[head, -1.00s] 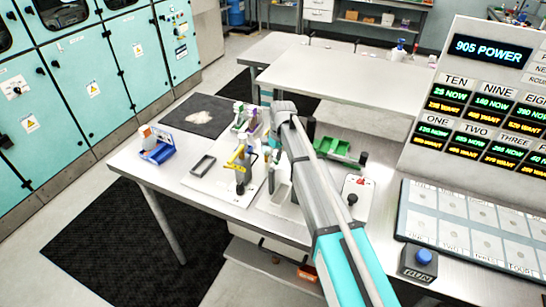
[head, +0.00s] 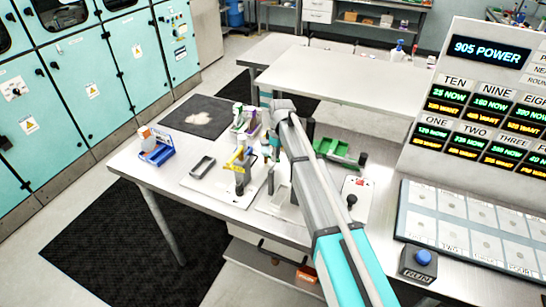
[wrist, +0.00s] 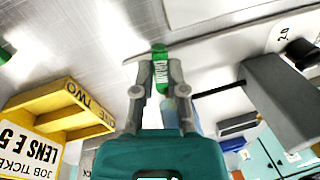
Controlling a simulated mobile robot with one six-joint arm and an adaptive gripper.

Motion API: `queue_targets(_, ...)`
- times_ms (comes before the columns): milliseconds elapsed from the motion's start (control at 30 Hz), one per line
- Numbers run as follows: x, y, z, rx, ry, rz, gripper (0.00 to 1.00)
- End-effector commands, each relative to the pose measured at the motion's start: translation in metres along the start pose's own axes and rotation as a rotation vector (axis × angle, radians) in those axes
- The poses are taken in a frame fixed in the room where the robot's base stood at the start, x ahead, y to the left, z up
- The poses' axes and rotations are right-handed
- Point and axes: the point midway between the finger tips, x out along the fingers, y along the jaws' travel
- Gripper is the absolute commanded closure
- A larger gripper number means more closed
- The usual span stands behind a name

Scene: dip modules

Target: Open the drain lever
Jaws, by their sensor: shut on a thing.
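The drain lever (wrist: 160,70) is a green handle with a white, partly readable drain label. It shows between the fingers in the wrist view. My gripper (wrist: 159,85) is shut on this handle, one finger on each side. In the head view my grey arm comes down over the bench beside the white station board and hides most of the gripper. How far the lever is turned cannot be told.
A yellow holder marked TWO (wrist: 55,115) with a job ticket is close at the left in the wrist view. A grey block (wrist: 285,100) is at the right. In the head view, a blue tray (head: 160,155) and a green tray (head: 340,152) stand on the bench.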

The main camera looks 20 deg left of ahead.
Motion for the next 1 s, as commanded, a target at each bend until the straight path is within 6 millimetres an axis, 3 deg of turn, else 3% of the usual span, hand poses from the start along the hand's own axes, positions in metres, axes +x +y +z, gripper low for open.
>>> queue_targets(433,-0.0005,0.0033,-0.0007,-0.053,-0.008,0.002,1.0)
queue_targets(467,-0.0005,0.0033,-0.0007,-0.053,-0.008,0.003,0.8)
queue_targets(633,-0.0005,0.0029,-0.0007,-0.052,-0.008,0.002,0.49)
queue_targets(1000,-0.0004,0.0022,-0.0008,-0.052,-0.008,0.001,0.49)
